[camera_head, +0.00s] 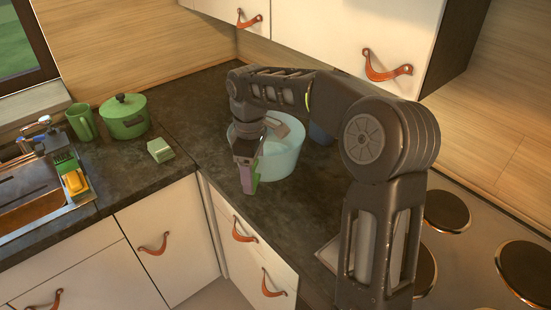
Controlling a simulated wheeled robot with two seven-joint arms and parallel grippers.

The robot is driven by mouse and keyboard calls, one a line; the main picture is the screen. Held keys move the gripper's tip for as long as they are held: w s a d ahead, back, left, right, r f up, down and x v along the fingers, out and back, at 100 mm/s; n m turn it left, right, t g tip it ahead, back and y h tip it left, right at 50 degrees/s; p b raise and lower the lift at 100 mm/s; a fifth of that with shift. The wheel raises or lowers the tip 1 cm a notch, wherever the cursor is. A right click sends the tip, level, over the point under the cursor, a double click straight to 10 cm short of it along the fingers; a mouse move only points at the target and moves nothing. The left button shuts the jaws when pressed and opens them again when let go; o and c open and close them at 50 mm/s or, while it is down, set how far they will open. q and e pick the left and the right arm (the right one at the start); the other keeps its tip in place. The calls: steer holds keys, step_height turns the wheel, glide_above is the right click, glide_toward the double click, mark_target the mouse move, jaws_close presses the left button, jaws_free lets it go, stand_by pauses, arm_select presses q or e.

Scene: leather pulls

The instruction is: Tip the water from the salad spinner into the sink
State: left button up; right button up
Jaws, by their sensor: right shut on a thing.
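The salad spinner (285,160), a pale blue translucent bowl, stands upright on the dark corner counter. My right gripper (246,178) reaches down at its left front side and is shut on it near the rim. My wrist hides part of the bowl's rim and inside, so I cannot see any water. The sink (28,208), a metal basin with a tap (42,133), is at the far left, well apart from the bowl. My left gripper is out of view.
Between sink and bowl are a green mug (81,122), a green lidded pot (125,118) and a small pale green box (160,150). A yellow sponge (75,182) lies in a green holder by the sink. Hob plates (447,211) are at right; cupboards (330,35) hang above.

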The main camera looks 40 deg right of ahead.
steer(key=w+a+f+m+p, duration=0.1)
steer(key=a+f+m+p, duration=0.1)
steer(key=a+m, duration=0.6)
steer(key=shift+w+a+p, duration=0.25)
steer(key=shift+a+p, duration=0.45)
steer(key=shift+a, duration=1.35)
